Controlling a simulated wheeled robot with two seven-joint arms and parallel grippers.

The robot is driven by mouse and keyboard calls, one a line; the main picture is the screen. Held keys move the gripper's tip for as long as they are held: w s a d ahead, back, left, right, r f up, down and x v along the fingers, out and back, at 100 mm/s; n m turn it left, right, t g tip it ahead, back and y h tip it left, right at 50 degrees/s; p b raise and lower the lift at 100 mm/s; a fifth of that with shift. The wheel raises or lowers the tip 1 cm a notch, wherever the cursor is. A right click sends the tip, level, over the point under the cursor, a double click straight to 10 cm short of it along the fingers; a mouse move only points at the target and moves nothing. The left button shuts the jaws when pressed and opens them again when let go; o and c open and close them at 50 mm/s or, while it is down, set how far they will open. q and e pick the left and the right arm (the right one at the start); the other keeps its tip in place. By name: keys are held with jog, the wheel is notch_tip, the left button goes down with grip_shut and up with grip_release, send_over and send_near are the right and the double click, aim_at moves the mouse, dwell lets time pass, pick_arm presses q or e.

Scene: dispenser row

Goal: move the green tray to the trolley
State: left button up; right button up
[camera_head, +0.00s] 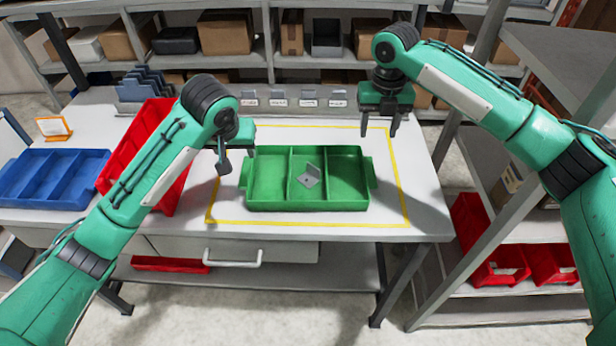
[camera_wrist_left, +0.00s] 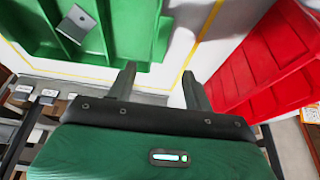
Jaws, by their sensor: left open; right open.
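The green tray (camera_head: 335,199) lies on the table inside a yellow outline, with three compartments and a handle at each end. A small grey bracket (camera_head: 309,177) sits in its middle compartment; the tray (camera_wrist_left: 142,30) and bracket (camera_wrist_left: 77,25) also show in the left wrist view. My left gripper (camera_head: 224,165) is open and empty just left of the tray's left handle; in the left wrist view its fingers (camera_wrist_left: 158,85) are apart near the tray's end. My right gripper (camera_head: 392,128) is open and empty above the table, beyond the tray's right end. I cannot make out the trolley for certain.
A red tray (camera_head: 133,143), partly behind my left arm, and a blue tray (camera_head: 50,178) are left of the green tray. Small grey holders (camera_head: 279,99) line the table's back edge. A shelf rack with red bins (camera_head: 484,240) stands at the right.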

aim_at(246, 171)
pick_arm(q)
jog(key=x, duration=1.3)
jog(key=shift+f, duration=0.1)
pick_arm(e)
notch_tip(246, 171, down, 13)
jog(key=shift+f, duration=0.15)
pick_arm(q)
grip_shut()
pick_arm(e)
grip_shut()
